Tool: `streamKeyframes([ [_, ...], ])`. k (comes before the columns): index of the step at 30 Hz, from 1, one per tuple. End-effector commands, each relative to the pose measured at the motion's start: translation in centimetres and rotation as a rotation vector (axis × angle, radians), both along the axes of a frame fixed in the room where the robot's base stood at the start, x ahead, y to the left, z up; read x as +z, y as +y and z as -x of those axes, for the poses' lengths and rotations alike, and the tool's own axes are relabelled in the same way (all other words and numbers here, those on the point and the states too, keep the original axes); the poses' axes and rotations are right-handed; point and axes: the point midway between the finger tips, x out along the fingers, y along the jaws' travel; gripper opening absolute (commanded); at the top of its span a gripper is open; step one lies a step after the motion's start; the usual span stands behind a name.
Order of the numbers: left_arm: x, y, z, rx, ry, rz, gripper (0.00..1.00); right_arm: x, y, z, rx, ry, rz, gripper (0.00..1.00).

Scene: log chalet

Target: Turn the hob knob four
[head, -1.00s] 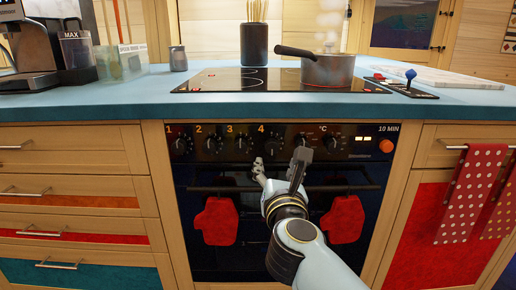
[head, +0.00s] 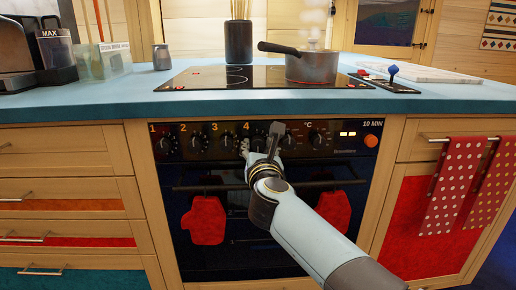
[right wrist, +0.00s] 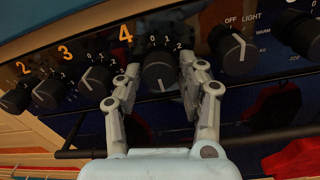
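Hob knob four (right wrist: 160,72) is a round black knob under the orange "4" on the dark oven panel. In the right wrist view it sits between the two fingertips of my right gripper (right wrist: 160,74), one on each side. The fingers are spread, with at most a narrow gap to the knob; I cannot tell whether they touch it. A pale mark on the knob points down in that view. In the head view my right gripper (head: 260,143) is at the panel below the "4" and largely hides the knob. My left gripper is not in view.
More knobs stand close by: knob three (right wrist: 96,82) on the left, the light knob (right wrist: 236,56) on the right. The oven handle bar (head: 190,188) runs below, with red mitts (head: 204,220) hanging. A steaming saucepan (head: 312,67) stands on the hob (head: 215,78) above.

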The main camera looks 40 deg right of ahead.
Motion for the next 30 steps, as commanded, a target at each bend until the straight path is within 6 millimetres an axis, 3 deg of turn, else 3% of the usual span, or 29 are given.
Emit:
streamKeyframes([
  [1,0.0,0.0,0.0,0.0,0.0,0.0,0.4,0.0,0.0,0.0,0.0,0.0,0.0,0.31],
  [8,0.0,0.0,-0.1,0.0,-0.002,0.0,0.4,0.0,0.0,0.0,0.0,0.0,0.0,0.01],
  [20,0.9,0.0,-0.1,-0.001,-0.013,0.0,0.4,0.2,0.0,0.0,0.0,0.041,0.066,0.01],
  [30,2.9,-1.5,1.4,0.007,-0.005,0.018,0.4,0.5,-0.1,0.1,0.0,0.181,0.294,0.01],
])
